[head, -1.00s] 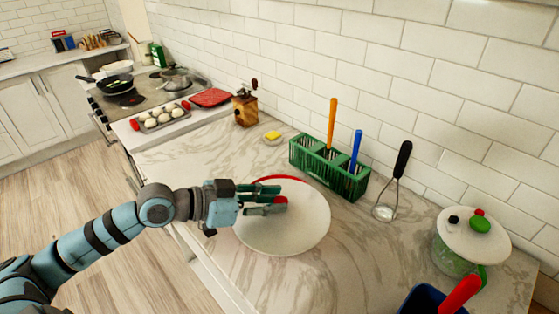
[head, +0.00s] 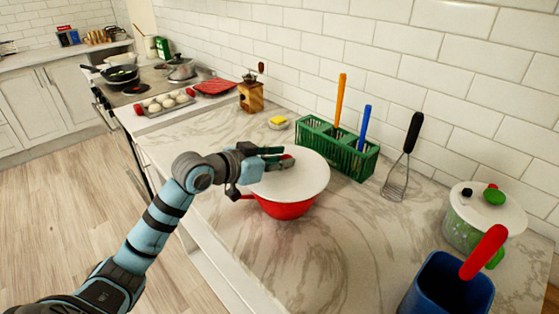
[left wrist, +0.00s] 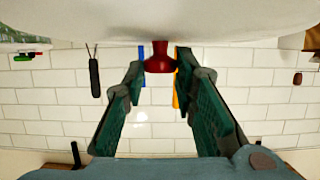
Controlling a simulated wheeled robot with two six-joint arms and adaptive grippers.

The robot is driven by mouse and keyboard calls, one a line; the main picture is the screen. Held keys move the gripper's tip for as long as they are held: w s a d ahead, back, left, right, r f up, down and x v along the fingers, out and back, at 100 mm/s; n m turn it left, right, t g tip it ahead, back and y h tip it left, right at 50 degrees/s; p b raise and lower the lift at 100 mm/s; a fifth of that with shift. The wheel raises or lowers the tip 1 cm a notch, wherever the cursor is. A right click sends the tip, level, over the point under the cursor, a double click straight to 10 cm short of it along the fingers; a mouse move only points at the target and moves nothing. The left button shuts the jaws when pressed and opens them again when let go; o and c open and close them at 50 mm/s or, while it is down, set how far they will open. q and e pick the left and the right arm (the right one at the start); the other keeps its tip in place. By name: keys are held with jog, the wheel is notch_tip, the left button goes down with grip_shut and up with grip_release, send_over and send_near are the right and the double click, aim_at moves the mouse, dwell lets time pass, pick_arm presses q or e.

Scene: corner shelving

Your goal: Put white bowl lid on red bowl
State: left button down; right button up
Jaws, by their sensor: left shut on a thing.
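The white bowl lid (head: 303,178) is a broad white disc with a red knob (left wrist: 160,57). It lies over the red bowl (head: 288,208), whose front side shows below the lid's edge on the counter. The bowl's rim is mostly hidden, so I cannot tell whether the lid touches it. My left gripper (head: 287,158) is shut on the lid's knob from the left. The left wrist view shows the green fingers (left wrist: 160,75) on both sides of the knob, with the lid's pale underside or top filling the upper edge. My right gripper is not in view.
A green caddy (head: 337,147) with orange and blue handles stands behind the bowl. A lidded pot (head: 487,208) and a blue container (head: 447,285) are at the right. The counter in front of the bowl is clear.

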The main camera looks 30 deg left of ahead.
pick_arm(q)
jog(key=shift+w+f, duration=0.1)
jog(key=shift+w, duration=0.1)
jog(key=shift+a, duration=0.1)
jog(key=shift+s+f, duration=0.1)
jog(key=shift+f, duration=0.4)
jog(key=c, duration=1.2)
grip_release()
jog(key=v, duration=0.7)
jog(key=shift+a, duration=0.15)
jog(key=shift+s+r, duration=0.1)
jog(key=shift+s, duration=0.15)
